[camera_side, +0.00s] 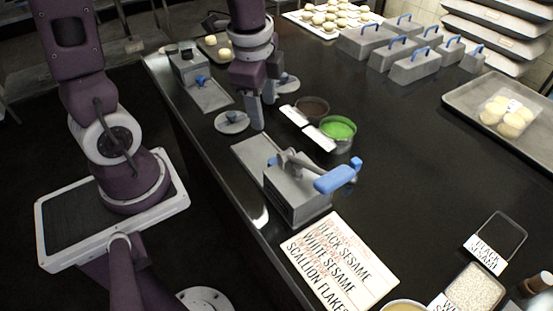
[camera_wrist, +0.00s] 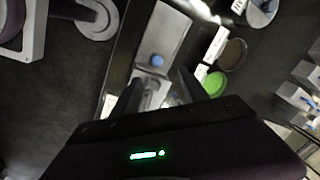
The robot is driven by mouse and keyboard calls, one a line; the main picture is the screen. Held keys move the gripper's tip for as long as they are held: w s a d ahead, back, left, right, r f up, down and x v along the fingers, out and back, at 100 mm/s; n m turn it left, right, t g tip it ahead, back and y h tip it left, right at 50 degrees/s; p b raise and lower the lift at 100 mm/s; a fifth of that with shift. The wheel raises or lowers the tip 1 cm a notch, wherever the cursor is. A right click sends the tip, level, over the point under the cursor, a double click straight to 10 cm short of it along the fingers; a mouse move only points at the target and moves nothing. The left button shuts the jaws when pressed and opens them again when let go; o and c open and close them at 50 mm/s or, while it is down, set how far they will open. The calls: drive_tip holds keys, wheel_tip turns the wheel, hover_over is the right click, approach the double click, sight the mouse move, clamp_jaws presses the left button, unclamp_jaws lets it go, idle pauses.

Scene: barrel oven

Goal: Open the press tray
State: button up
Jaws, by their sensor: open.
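The near press (camera_side: 297,200) is a grey metal box with a lever and a large blue handle (camera_side: 338,176). A flat grey plate (camera_side: 252,152) extends from its far side. In the wrist view the plate (camera_wrist: 168,28) runs upward, and a small round blue knob (camera_wrist: 157,60) shows at the press's plate side. My gripper (camera_side: 262,113) points down beside the press, with its fingers apart and nothing between them. In the wrist view my gripper (camera_wrist: 160,77) frames the knob and grey press from above; the knob seems apart from both fingers. Whether the tray is shut is unclear.
A second press (camera_side: 190,65) stands farther back. A dark bowl (camera_side: 312,106) and a green bowl (camera_side: 338,128) sit to the right. A lettered board (camera_side: 340,268) lies in front. The middle right bench is clear.

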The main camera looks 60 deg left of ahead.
sight(274, 161)
drive_tip(key=w+f+m, duration=0.1)
drive_tip(key=f, duration=0.2)
drive_tip(key=f+m+g, duration=0.1)
drive_tip(key=f+m, duration=0.1)
drive_tip(key=f, duration=0.1)
drive_tip(key=w+f+m+h, duration=0.1)
drive_tip(key=f+m, duration=0.1)
drive_tip(key=f, duration=0.1)
drive_tip(key=shift+w+a+g, duration=0.1)
drive_tip(key=shift+w+g, duration=0.2)
drive_tip(key=shift+w, duration=0.05)
wheel_tip(274, 161, down, 8)
drive_tip(key=shift+r, duration=0.2)
drive_tip(key=shift+c, duration=0.2)
clamp_jaws()
